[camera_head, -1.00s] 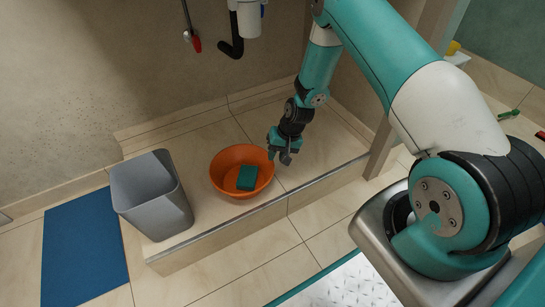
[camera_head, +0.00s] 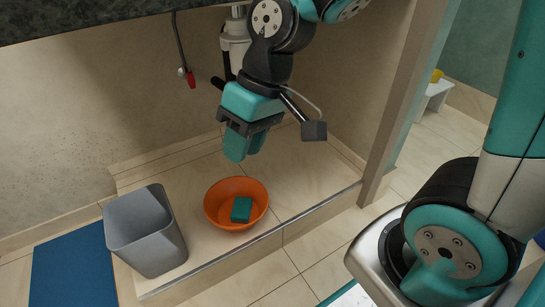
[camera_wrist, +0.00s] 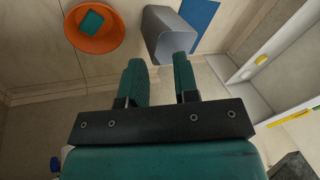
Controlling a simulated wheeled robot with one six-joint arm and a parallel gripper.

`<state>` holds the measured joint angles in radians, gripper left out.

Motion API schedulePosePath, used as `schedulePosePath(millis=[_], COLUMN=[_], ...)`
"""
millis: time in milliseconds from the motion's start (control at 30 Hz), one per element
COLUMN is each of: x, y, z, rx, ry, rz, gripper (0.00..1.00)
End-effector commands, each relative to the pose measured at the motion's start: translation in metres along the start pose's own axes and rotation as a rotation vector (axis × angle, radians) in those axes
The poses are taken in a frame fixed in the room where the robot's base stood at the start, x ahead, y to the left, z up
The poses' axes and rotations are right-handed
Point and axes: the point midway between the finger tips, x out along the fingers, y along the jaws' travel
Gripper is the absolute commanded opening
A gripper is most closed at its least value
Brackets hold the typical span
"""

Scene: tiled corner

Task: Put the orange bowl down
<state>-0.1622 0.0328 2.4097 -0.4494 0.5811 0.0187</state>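The orange bowl (camera_head: 229,221) rests on the raised tiled ledge, right of the grey bin. A dark green sponge (camera_head: 241,209) lies inside it. The bowl also shows at the top left of the wrist view (camera_wrist: 92,46), with the sponge (camera_wrist: 91,22) in it. My gripper (camera_head: 243,152) is raised above and behind the bowl, apart from it. In the wrist view its two green fingers (camera_wrist: 160,75) are spread with nothing between them.
The grey bin (camera_head: 146,232) stands left of the bowl. A blue mat (camera_head: 72,272) lies on the floor at the left. A pipe and red-ended hose (camera_head: 190,78) hang behind. A countertop (camera_head: 90,18) edge is overhead. The ledge right of the bowl is bare.

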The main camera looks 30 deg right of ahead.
Motion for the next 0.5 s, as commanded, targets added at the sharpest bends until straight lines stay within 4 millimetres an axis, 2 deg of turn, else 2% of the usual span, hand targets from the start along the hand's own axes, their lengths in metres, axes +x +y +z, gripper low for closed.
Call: schedulePosePath(millis=[33,100,200,333,500], x=[-0.010,-0.018,-0.025,-0.028,-0.028], y=[-0.016,-0.030,-0.042,-0.047,-0.047], z=[0.017,0.037,0.058,0.069,0.069], rx=[-0.055,-0.113,-0.167,-0.196,-0.197], ry=[0.000,-0.010,-0.020,-0.025,-0.027], rz=[0.001,0.001,0.000,0.001,0.001], gripper=[0.28,0.28,0.28,0.28,0.28])
